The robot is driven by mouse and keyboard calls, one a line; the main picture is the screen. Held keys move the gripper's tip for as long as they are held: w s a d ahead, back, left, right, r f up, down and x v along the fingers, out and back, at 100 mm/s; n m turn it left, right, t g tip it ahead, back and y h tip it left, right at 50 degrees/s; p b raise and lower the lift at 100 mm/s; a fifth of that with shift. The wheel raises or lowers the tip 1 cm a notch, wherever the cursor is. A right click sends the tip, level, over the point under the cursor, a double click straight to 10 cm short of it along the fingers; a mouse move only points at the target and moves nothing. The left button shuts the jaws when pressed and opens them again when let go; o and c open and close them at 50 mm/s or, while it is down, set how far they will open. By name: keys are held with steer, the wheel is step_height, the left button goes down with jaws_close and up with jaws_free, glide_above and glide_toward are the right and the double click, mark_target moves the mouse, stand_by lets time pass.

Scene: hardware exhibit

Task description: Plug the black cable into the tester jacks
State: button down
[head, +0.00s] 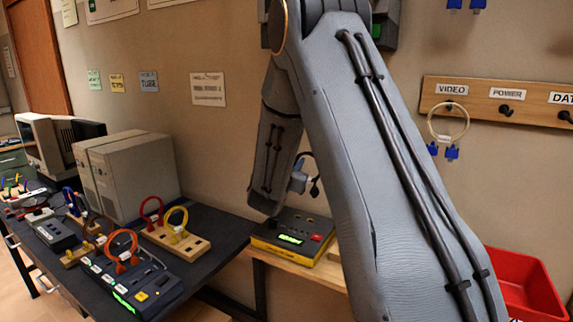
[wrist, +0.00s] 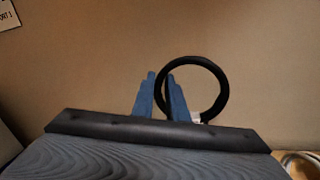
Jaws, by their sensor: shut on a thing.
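My gripper (wrist: 160,78) shows in the wrist view as two blue fingers close together. They are shut on the black cable (wrist: 226,92), a round loop standing mostly to the right of the fingers. The held part of the cable and its plug ends are hidden or too small to tell. In the head view my gripper (head: 298,180) is partly hidden by my arm, with a piece of the black cable (head: 312,160) beside it. It is above a yellow and dark box with a lit green display (head: 290,238). I cannot tell whether this box is the tester; its jacks are not clear.
A dark table (head: 215,262) at left holds another device with a green display (head: 140,287), an orange cable (head: 121,245), and red and yellow cables on a wooden block (head: 190,243). A red bin (head: 525,285) stands at right, below a labelled hook board (head: 480,92).

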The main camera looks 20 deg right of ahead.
steer(key=shift+w+f, duration=0.35)
steer(key=shift+f, duration=0.5)
steer(key=f, duration=0.2)
steer(key=f+b, duration=0.1)
steer(key=f, duration=0.1)
steer(key=f+b, duration=0.1)
steer(key=f, duration=0.1)
steer(key=shift+a, duration=0.3)
steer(key=shift+s+r+b, duration=0.1)
steer(key=shift+b, duration=0.65)
stand_by(0.7)
steer(key=shift+f+b, duration=1.05)
steer(key=shift+b, duration=0.15)
stand_by(2.0)
stand_by(0.3)
steer(key=c, duration=1)
jaws_free()
steer(key=shift+a, duration=0.1)
